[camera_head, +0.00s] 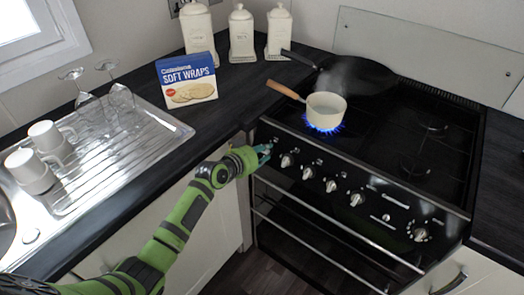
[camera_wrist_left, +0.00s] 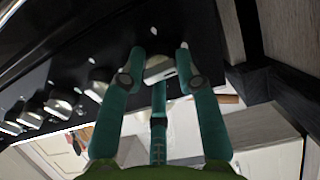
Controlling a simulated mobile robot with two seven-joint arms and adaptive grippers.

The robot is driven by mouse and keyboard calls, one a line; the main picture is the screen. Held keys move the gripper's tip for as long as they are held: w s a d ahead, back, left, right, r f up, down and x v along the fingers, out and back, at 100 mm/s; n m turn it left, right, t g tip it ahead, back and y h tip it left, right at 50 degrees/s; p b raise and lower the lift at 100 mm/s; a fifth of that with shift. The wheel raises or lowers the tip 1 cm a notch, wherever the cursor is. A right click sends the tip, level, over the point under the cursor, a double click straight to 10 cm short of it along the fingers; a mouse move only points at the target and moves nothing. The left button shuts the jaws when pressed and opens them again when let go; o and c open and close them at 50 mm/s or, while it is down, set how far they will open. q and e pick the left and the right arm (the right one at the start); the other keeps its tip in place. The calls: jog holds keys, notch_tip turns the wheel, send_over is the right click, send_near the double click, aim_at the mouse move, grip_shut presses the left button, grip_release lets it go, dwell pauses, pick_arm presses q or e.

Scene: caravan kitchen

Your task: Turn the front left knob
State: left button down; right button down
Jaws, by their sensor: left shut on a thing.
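The black stove (camera_head: 385,205) has a row of silver knobs along its front panel. My left gripper (camera_head: 264,152) is at the left end of this row, covering the leftmost knob in the head view. In the left wrist view the teal fingers (camera_wrist_left: 160,58) are closed on both sides of that silver knob (camera_wrist_left: 159,71). The neighbouring knob (camera_head: 287,160) stands free just right of the gripper. A blue flame (camera_head: 324,129) burns on the front left burner under a cream saucepan (camera_head: 326,107). My right gripper is not in view.
A dark frying pan (camera_head: 355,77) sits on the back left burner. An oven rail (camera_head: 318,232) runs below the knobs. A soft wraps box (camera_head: 187,82), canisters (camera_head: 241,35) and a drainer (camera_head: 150,133) with cups and glasses are on the left counter.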

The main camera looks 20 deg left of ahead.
pick_arm(q)
jog(key=n+p, duration=0.2)
jog(key=n, duration=0.1)
jog(key=r+n+p, duration=0.1)
jog(key=n, duration=0.2)
jog(key=shift+w+n+p, duration=0.2)
jog(key=shift+n+p, duration=0.1)
jog(key=shift+p, duration=0.05)
jog(key=n+p, duration=0.1)
jog(key=n, duration=0.2)
jog(key=shift+a+n+y+p, duration=0.15)
jog(key=shift+n+y+p, duration=0.15)
jog(key=shift+n+p, duration=0.1)
jog(key=shift+a+f+n+p, duration=0.1)
jog(key=shift+n+p, duration=0.8)
jog(key=shift+n, duration=1.2)
jog(key=c, duration=0.9)
grip_release()
jog(key=shift+f, duration=0.2)
